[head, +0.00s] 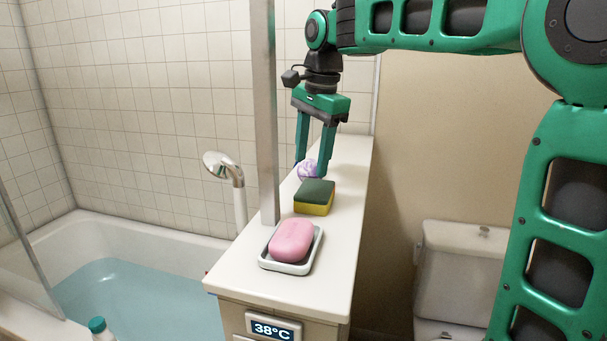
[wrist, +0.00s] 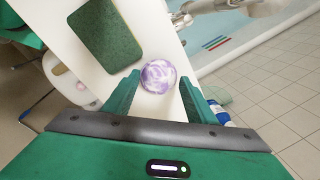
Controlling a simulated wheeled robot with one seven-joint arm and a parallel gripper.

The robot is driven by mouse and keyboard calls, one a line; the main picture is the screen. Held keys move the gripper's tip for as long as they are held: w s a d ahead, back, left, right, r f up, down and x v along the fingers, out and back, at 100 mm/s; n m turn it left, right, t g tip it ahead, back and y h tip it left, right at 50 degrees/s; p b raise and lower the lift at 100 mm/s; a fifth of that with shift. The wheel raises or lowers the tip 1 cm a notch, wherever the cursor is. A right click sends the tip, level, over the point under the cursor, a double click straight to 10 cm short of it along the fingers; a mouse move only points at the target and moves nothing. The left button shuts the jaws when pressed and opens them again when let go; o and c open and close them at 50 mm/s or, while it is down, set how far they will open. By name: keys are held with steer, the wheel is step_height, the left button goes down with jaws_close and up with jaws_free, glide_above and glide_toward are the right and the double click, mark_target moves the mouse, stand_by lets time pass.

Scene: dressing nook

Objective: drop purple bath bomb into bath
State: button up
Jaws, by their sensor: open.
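The purple bath bomb (head: 307,169), a ball marbled purple and white, sits on the white ledge behind the sponge. In the wrist view the bath bomb (wrist: 158,76) lies between and just beyond the tips of my gripper (wrist: 157,90). My gripper (head: 314,168) is open and points down, with one finger on either side of the ball. I cannot tell whether either finger touches it. The bath (head: 125,250) is at the left, holding blue water (head: 140,295).
A green and yellow sponge (head: 314,197) and a pink soap (head: 291,240) in a white dish (head: 290,268) stand on the ledge (head: 325,275). A metal post (head: 264,110) rises at its bath side. A hand shower (head: 225,170) stands beside the bath. A toilet (head: 460,270) is at the right.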

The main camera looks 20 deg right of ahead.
steer(key=shift+w+d+f, duration=0.15)
steer(key=shift+f, duration=1.2)
steer(key=shift+c, duration=0.6)
steer(key=c, duration=0.7)
steer(key=shift+c, duration=0.2)
step_height(320, 180, up, 8)
steer(key=shift+f, duration=0.1)
steer(key=shift+r, duration=0.8)
